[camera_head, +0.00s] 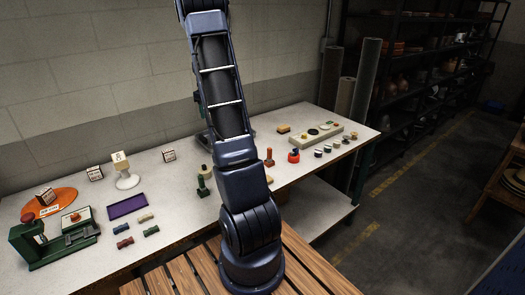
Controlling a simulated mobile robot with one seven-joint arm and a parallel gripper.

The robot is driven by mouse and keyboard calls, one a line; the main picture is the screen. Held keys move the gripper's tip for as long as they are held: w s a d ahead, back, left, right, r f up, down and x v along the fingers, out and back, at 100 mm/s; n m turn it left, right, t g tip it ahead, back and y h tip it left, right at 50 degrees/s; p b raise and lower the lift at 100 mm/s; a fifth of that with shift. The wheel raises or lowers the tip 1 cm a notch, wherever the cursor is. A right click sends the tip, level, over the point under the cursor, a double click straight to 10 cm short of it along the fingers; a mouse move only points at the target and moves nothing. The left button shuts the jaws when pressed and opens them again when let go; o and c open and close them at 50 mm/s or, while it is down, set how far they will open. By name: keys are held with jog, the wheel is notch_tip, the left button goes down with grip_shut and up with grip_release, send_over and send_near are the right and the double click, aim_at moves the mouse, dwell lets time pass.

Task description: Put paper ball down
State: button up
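No paper ball can be made out in the head view. My arm rises from its base at the bottom middle and leaves the picture at the top, so my gripper and anything in it are out of view. The arm hides a strip of the white worktable (177,187) behind it.
At the left are a green press (42,252), an orange disc (66,199), a purple tray (127,205), a cube on a white stand (127,180) and small blocks. Stamps and a pale long board (322,135) stand at the right. Slatted wood (185,277) lies in front.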

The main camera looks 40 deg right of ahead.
jog(key=s+d+m, duration=0.2)
jog(key=s+d, duration=0.4)
jog(key=d, duration=0.6)
jog(key=s+d+m, duration=0.2)
jog(key=s+d, duration=0.4)
jog(key=d, duration=0.5)
jog(key=f, duration=1.9)
jog(key=shift+d+f, duration=0.2)
jog(key=shift+f, duration=0.1)
jog(key=shift+f, duration=0.1)
jog(key=o, duration=0.9)
